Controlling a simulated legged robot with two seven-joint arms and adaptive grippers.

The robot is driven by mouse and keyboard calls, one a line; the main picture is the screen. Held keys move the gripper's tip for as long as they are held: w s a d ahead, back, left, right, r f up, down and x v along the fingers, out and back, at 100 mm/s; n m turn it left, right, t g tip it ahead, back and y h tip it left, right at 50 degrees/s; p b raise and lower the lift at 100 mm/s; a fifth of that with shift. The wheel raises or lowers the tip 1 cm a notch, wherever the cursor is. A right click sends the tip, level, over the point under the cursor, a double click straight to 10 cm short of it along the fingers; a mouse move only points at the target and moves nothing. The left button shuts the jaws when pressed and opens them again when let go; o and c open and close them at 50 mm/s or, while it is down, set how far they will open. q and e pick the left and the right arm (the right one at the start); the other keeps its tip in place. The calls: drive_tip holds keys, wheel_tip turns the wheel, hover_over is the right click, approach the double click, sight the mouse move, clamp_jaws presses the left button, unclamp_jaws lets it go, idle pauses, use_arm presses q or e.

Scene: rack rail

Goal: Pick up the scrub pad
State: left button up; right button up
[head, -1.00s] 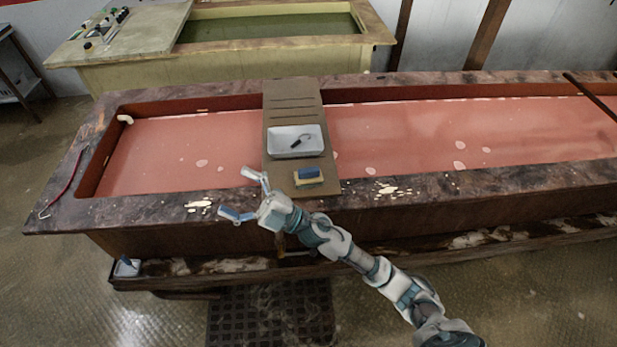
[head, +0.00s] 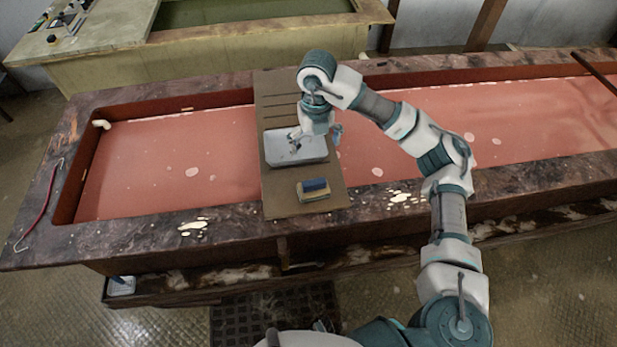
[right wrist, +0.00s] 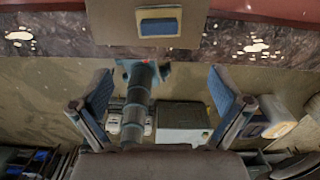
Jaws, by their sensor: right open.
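The scrub pad (head: 314,189), blue on top with a yellow layer below, lies on the near end of the brown board (head: 283,205) across the trough. It also shows near the top of the right wrist view (right wrist: 159,22). My right gripper (head: 317,138) hangs over the white tray on the board, behind the pad in the head view. In the right wrist view its two blue-padded fingers (right wrist: 160,95) are wide apart with nothing between them; the pad lies beyond them. My left gripper is not in view.
The white tray (head: 282,159) sits behind the pad, partly hidden by my right gripper. The long stone-rimmed trough (head: 170,155) holds pink liquid on both sides of the board. A red hooked rod (head: 40,205) lies on the left rim.

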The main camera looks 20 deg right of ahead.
wheel_tip(320, 180, down, 4)
drive_tip(key=s, duration=0.2)
hover_over(314, 181)
wheel_tip(314, 181, down, 7)
drive_tip(key=shift+s+a+r, duration=0.1)
drive_tip(key=shift+r, duration=0.05)
drive_tip(key=shift+s+f, duration=0.15)
drive_tip(key=shift+f, duration=0.3)
drive_tip(key=f, duration=0.5)
drive_tip(key=shift+w+p, duration=0.2)
drive_tip(key=shift+p, duration=0.15)
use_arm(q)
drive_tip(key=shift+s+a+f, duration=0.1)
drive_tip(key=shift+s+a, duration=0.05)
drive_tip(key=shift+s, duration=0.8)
use_arm(e)
drive_tip(key=c, duration=1.2)
drive_tip(key=shift+r, duration=0.1)
